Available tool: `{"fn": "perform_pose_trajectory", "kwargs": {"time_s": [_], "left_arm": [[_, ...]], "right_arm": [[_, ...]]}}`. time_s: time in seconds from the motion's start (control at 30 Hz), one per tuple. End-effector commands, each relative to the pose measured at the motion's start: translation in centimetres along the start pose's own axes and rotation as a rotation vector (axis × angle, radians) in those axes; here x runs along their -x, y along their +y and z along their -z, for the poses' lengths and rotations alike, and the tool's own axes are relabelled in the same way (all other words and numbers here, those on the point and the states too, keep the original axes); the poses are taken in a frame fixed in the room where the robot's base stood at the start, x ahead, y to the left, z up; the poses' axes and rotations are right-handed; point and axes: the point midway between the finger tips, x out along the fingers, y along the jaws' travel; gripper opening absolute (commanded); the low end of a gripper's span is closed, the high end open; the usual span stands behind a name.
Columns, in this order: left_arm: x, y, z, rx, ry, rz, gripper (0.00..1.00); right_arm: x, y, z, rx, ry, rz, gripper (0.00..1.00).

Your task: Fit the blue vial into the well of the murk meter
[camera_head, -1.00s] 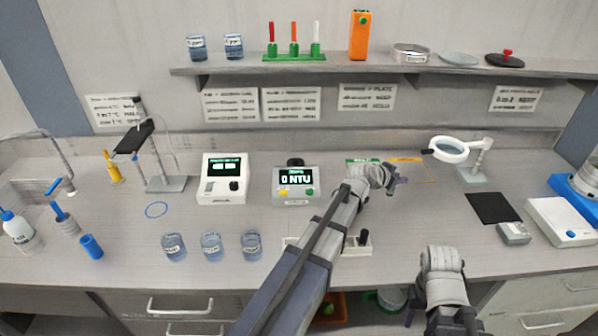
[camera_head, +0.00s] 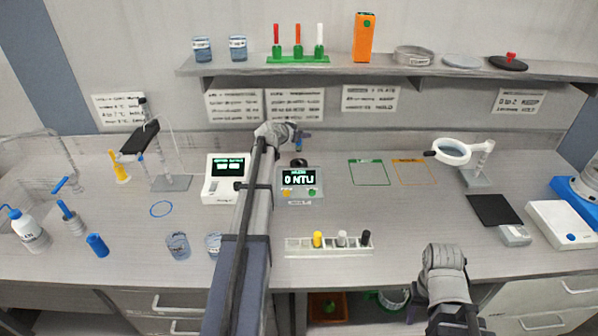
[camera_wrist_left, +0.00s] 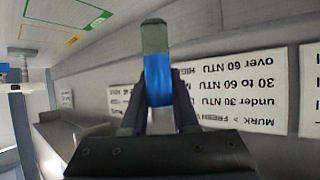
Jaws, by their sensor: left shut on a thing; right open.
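The murk meter (camera_head: 298,184) is a grey box with a screen reading 0 NTU, on the bench near the middle. Its dark round well (camera_head: 298,162) shows at the back of its top. My left gripper (camera_head: 297,135) is above and behind the meter in the head view. In the left wrist view it is shut on the blue vial (camera_wrist_left: 158,78), whose grey-green end (camera_wrist_left: 155,37) sticks out past the fingers. The vial is held clear of the meter. My right gripper (camera_head: 412,312) is low at the bench's front edge, open and empty, its fingers barely visible.
A white instrument (camera_head: 223,186) stands left of the meter, partly behind my left arm. A rack (camera_head: 330,246) with yellow, grey and black caps lies in front. Beakers (camera_head: 178,246) stand front left. The shelf (camera_head: 390,69) overhangs the back.

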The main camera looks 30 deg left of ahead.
Motion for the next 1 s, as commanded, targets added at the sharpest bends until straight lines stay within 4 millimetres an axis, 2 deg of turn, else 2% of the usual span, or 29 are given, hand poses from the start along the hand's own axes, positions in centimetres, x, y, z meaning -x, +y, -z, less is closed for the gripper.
{"fn": "perform_pose_trajectory", "kwargs": {"time_s": [0.17, 0.5, 0.77, 1.0], "left_arm": [[-0.6, 0.1, -1.1, 0.0, 0.0, 0.0, 0.0], [-3.0, 0.1, -5.4, 0.0, 0.0, 0.0, 0.0], [-3.1, 0.1, -5.7, 0.0, 0.0, 0.0, 0.0], [-4.4, 0.1, -8.0, 0.0, 0.0, 0.0, 0.0]], "right_arm": [[-1.3, -0.1, 0.1, 0.0, 0.0, 0.0, 0.5], [-6.2, -0.6, 0.4, 0.0, 0.0, 0.0, 0.5], [-6.4, -0.6, 0.4, 0.0, 0.0, 0.0, 0.5], [-9.0, -0.9, 0.5, 0.0, 0.0, 0.0, 0.5]]}}
